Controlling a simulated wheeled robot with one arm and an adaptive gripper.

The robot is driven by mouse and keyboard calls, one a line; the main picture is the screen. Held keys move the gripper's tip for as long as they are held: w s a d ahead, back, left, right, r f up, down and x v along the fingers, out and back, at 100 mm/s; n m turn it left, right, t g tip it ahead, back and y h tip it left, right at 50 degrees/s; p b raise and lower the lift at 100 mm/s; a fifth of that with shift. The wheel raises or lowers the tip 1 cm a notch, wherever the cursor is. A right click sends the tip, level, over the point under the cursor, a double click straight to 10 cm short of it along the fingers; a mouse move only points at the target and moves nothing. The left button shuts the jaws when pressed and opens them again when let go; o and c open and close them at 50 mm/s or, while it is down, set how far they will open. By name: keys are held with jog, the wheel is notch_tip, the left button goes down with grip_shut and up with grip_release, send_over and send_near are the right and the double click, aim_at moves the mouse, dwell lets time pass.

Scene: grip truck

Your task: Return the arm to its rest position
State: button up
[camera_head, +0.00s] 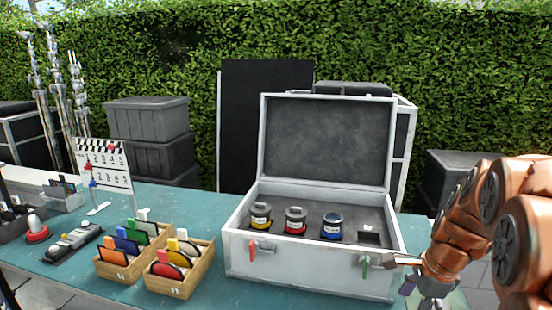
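My copper-coloured arm is folded at the right edge of the view. My gripper (428,287) is low beside the right front corner of the open case, partly hidden by my own arm links. Its fingers are too small and covered to tell whether they are open or shut. I cannot tell whether it touches the case.
An open white case (305,276) on the teal table (205,205) holds yellow, red and blue-banded jars. Left of it are two wooden boxes (181,287) of coloured cards, a clapperboard (104,165) and a dark device (73,243). Dark crates and a hedge stand behind.

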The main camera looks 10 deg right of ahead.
jog(key=s+a+f+n+g, duration=0.1)
jog(key=s+a+n, duration=0.6)
jog(key=s+n, duration=0.3)
jog(key=s+a+f+n+g+h, duration=0.1)
jog(key=s+a+n+g, duration=0.1)
jog(key=s+a+n, duration=0.6)
jog(key=s+n, duration=0.3)
jog(key=shift+s+g+h, duration=0.25)
jog(key=shift+g+h, duration=0.05)
jog(key=shift+d+r, duration=0.1)
